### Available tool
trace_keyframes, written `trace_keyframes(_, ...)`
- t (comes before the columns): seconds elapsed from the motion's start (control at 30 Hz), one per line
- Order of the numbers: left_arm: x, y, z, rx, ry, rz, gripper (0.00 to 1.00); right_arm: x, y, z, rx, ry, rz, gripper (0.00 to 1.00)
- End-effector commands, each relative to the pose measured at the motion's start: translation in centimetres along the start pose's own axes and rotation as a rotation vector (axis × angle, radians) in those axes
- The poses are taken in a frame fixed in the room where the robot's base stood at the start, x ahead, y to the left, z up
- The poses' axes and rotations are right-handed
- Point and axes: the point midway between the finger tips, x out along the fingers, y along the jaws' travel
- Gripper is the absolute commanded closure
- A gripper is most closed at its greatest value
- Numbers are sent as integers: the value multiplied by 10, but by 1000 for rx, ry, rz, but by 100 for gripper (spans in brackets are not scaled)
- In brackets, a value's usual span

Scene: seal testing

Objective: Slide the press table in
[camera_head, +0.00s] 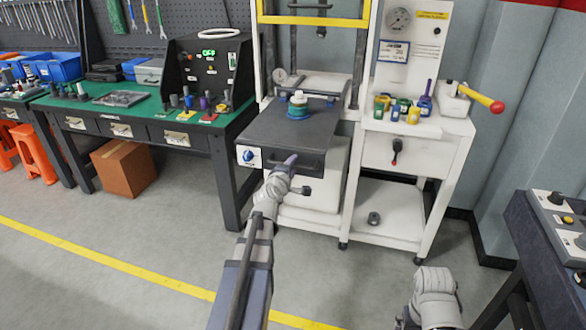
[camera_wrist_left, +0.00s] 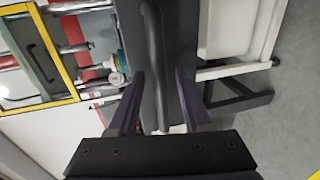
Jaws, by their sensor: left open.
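The press table (camera_head: 275,132) is a dark grey plate that sticks out of the front of the white press frame, below the yellow crossbar. A teal and brown round part with a white top (camera_head: 298,105) stands on its far half. A dark handle bar (camera_wrist_left: 153,60) runs along the table's front. My left gripper (camera_head: 288,165) is at the front of the table, by this handle. In the left wrist view, its two purple fingers (camera_wrist_left: 158,95) are apart, with the handle bar between them; I cannot tell whether they touch it. My right gripper is out of view; only part of that arm shows.
A white side cabinet (camera_head: 417,125) with coloured small parts and a red-tipped yellow lever (camera_head: 480,97) stands right of the press. A green workbench (camera_head: 140,115) is on the left, with a cardboard box (camera_head: 125,168) below. A dark console (camera_head: 550,240) is at right. Floor in front is clear.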

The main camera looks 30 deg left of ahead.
Motion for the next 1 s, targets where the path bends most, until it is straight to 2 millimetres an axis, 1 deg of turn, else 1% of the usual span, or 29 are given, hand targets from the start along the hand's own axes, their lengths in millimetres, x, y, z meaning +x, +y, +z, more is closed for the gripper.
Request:
trace_keyframes(0.03, 6, 0, 0, 0, 0, 0, 51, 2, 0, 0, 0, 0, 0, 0)
trace_keyframes(0.07, 7, 0, 0, 0, 0, 0, 51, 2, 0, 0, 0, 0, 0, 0)
trace_keyframes(0.3, 7, 0, 0, 0, 0, 0, 51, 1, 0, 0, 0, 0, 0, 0)
trace_keyframes(0.37, 7, 0, 0, 0, 0, 0, 57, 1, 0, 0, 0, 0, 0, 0)
trace_keyframes(0.73, 7, 0, 0, 0, 0, 0, 98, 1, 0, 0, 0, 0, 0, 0)
trace_keyframes(0.77, 7, 0, 0, 0, 0, 0, 100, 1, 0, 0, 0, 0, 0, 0)
trace_keyframes(1.0, 7, 0, 0, 0, 0, 0, 100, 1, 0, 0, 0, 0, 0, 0)
